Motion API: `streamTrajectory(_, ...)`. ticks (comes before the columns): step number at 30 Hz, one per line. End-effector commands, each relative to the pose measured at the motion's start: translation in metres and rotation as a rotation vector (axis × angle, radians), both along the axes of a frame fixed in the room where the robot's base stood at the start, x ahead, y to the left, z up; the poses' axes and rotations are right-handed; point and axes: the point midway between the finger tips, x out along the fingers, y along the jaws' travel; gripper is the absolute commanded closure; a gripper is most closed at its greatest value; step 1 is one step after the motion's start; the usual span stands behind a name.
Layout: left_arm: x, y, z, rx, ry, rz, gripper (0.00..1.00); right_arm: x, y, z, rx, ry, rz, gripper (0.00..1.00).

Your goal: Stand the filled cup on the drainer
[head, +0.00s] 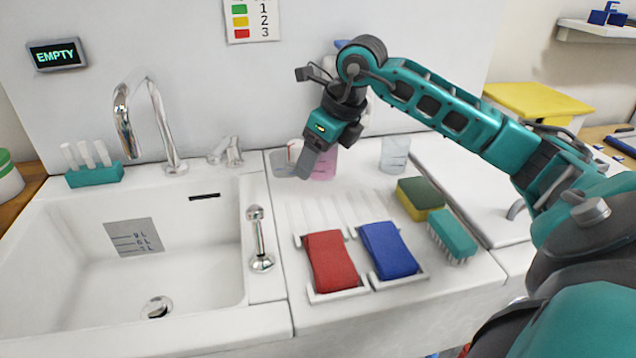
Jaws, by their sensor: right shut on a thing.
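A clear cup with pink liquid (324,165) is at the back of the counter, behind the ribbed drainer. My right gripper (297,166) reaches down from the right and is shut on this cup, with its fingers covering the cup's left side. The cup looks upright; whether its base touches the counter is hard to tell. The white drainer (335,213) has raised ribs, and its back part is bare. My left gripper is out of view.
A red cloth (330,261) and a blue cloth (388,250) lie in front of the ribs. A sponge (420,198), teal brush (452,236) and clear cup (395,154) are to the right. The empty sink (75,235) and tap (165,125) are left.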

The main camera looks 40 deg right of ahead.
Motion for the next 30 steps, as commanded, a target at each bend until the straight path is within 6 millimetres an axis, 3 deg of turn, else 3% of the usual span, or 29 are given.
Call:
streamTrajectory(8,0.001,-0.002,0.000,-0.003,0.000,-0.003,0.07,0.000,0.000,-0.020,0.000,-0.001,0.000,0.66)
streamTrajectory(15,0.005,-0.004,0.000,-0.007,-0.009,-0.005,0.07,0.000,0.000,-0.050,0.001,0.000,0.002,0.66)
streamTrajectory(27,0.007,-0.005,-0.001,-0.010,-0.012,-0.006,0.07,0.000,0.000,-0.055,-0.001,-0.002,0.001,0.66)
streamTrajectory(28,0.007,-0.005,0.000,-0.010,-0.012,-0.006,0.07,0.000,0.000,-0.054,0.000,-0.001,0.000,0.29)
streamTrajectory(30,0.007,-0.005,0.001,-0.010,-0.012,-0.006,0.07,0.000,0.000,-0.054,0.000,-0.001,0.000,0.22)
